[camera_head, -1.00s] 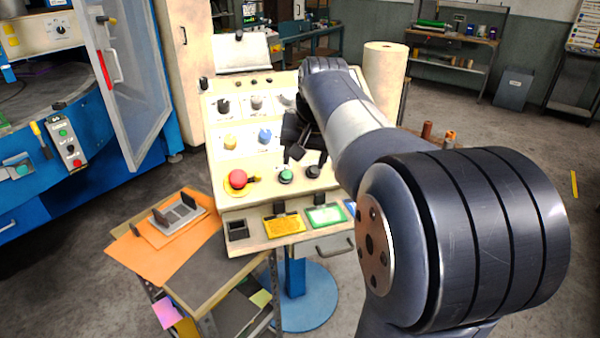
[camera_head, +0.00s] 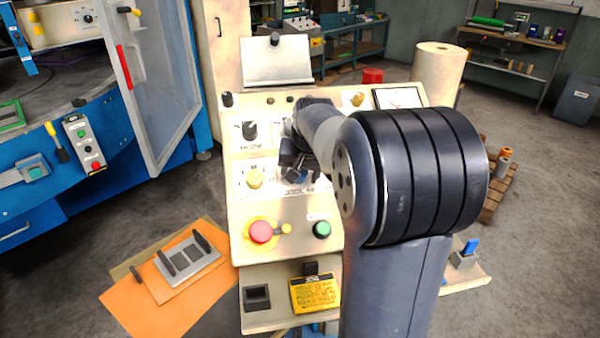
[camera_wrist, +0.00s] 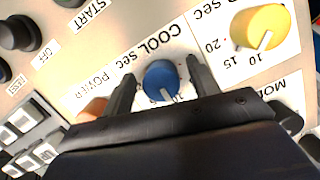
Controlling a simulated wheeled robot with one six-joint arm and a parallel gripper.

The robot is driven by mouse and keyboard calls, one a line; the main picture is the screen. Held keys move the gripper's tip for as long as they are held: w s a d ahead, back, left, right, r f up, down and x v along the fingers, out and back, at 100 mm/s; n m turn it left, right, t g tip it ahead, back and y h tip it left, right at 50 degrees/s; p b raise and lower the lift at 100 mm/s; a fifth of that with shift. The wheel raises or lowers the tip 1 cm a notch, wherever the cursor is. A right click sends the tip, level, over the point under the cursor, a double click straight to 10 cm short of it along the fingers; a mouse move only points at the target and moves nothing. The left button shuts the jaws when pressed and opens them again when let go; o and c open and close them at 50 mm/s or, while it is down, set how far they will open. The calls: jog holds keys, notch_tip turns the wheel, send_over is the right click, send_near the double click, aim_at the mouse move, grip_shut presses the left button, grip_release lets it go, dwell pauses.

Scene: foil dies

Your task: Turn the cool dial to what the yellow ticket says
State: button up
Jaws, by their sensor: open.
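The cool dial is a blue knob (camera_wrist: 161,80) beside the printed word COOL sec in the wrist view. Its white pointer mark faces the bottom of that picture; most of its scale is hidden. My gripper (camera_wrist: 160,76) is open, with one dark finger on each side of the knob; I cannot tell whether they touch it. In the head view my gripper (camera_head: 297,168) is over the panel and hides the blue knob.
A yellow dial (camera_head: 255,178) sits left of my gripper, and also shows in the wrist view (camera_wrist: 262,27). A red mushroom button (camera_head: 261,232) and a green button (camera_head: 321,229) are on the panel (camera_head: 285,253) below. An orange sheet (camera_head: 135,297) lies at lower left.

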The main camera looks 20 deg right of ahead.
jog(key=shift+f, duration=0.1)
jog(key=shift+c, duration=0.4)
jog(key=c, duration=0.9)
jog(key=m, duration=0.4)
jog(key=shift+m+t+y, duration=0.3)
jog(key=shift+y, duration=0.1)
jog(key=m, duration=0.4)
jog(key=shift+w+t, duration=0.15)
jog(key=shift+t, duration=0.25)
jog(key=m, duration=0.2)
jog(key=m+t+p, duration=0.1)
jog(key=m, duration=0.1)
jog(key=shift+r+m, duration=0.2)
jog(key=shift+m, duration=0.2)
jog(key=shift+w+m+t+p, duration=0.1)
jog(key=shift+m+t+p, duration=0.45)
jog(key=shift+m, duration=1.45)
